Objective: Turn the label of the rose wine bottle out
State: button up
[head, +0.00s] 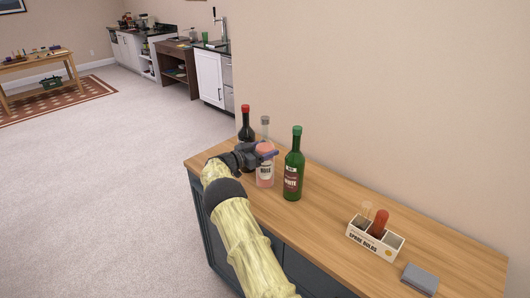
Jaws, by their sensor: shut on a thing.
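The rose wine bottle (265,179) stands upright on the wooden cabinet top, in the head view. It is clear with pink contents, a grey cap and a pale label whose lower part faces the camera. My gripper (265,150) reaches in from the left and is shut on this bottle at its upper body. The gripper hides part of the bottle and the top of its label.
A green bottle (293,169) with a dark label stands close on the right. A dark bottle (246,128) with a red cap stands behind on the left. A "SPARE BULBS" box (371,244) and a grey block (419,278) sit further right. The wall runs behind; the wood between is clear.

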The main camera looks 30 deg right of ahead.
jog(key=shift+s, duration=0.1)
jog(key=o, duration=0.8)
jog(key=shift+r, duration=0.15)
jog(key=shift+n+t+p, duration=0.5)
jog(key=shift+t, duration=0.3)
jog(key=shift+n+t+y, duration=0.6)
jog(key=shift+n+t, duration=0.2)
jog(key=shift+t, duration=0.4)
jog(key=n+t+y+b, duration=0.1)
jog(key=t+b, duration=0.1)
jog(key=n+t+y+b, duration=0.1)
jog(key=b, duration=0.1)
jog(key=shift+f+n+t, duration=0.35)
jog(key=shift+n+t, duration=0.05)
jog(key=shift+r+n+t+y+b, duration=0.25)
jog(key=shift+n+t+y+b, duration=0.05)
jog(key=shift+t, duration=0.1)
